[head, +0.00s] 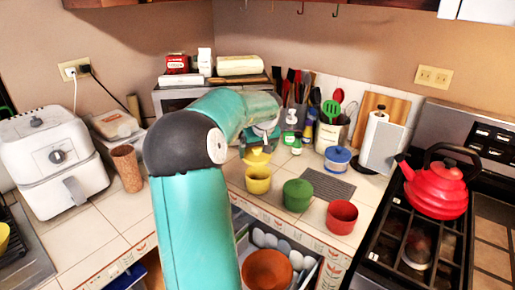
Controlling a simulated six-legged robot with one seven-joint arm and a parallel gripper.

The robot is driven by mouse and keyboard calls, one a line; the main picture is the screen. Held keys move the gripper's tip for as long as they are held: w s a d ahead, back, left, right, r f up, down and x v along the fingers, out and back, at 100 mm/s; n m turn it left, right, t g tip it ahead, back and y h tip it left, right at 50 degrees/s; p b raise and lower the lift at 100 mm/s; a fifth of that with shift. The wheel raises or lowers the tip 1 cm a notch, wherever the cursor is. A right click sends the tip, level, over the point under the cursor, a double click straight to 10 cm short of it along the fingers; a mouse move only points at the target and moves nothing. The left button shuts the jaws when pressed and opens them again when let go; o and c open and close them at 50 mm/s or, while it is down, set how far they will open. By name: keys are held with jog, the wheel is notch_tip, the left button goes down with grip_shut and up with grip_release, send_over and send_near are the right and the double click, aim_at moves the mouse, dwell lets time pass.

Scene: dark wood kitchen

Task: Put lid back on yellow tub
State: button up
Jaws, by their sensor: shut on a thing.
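The yellow tub (258,181) stands on the tiled counter, just right of my arm, and its top looks uncovered. My gripper (259,143) is above and slightly behind the tub. It is shut on the yellow lid (257,157), which shows below it. The lid appears apart from the tub, but the exact gap is hard to judge. My fingertips are small and partly hidden by the arm's end.
A green tub (298,195) and a red tub (342,217) stand to the right of the yellow tub. A blue pot (337,160) and utensils are behind. An open drawer (241,243) below holds a brown bowl (267,270). A red kettle (436,190) sits on the stove.

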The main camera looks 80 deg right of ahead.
aim_at(261, 156)
jog(key=shift+s+f, duration=0.35)
jog(key=shift+d+f, duration=0.1)
jog(key=shift+f, duration=0.3)
jog(key=shift+w+f, duration=0.1)
jog(key=shift+f, duration=2.15)
jog(key=shift+f, duration=0.15)
jog(key=o, duration=0.7)
